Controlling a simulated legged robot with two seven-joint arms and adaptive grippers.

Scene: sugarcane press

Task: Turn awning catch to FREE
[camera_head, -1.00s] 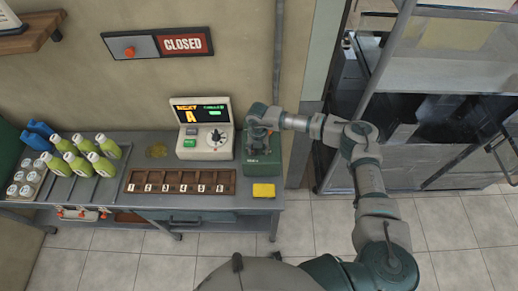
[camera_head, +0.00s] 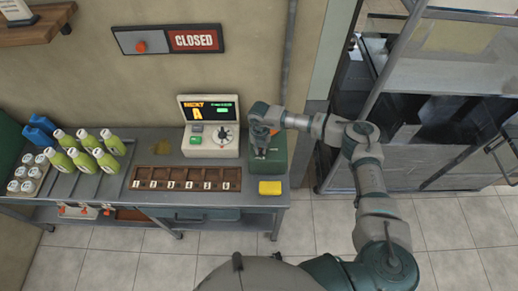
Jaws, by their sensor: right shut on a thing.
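A dark green box (camera_head: 279,162) stands at the right end of the grey counter. It may be the awning catch, but its marking is too small to read. My right gripper (camera_head: 262,152) reaches in from the right, points down over the box and is shut on a small part on top of it. My fingers and wrist hide most of that part, so its setting cannot be read. A bit of orange (camera_head: 273,132) shows beside the wrist. My left gripper is not in view.
A console (camera_head: 211,140) with a lit screen and a dial stands just left of the box. A yellow block (camera_head: 270,188) lies in front. A numbered tray (camera_head: 186,179), green-yellow bottles (camera_head: 84,150) and a CLOSED sign (camera_head: 194,39) are further left.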

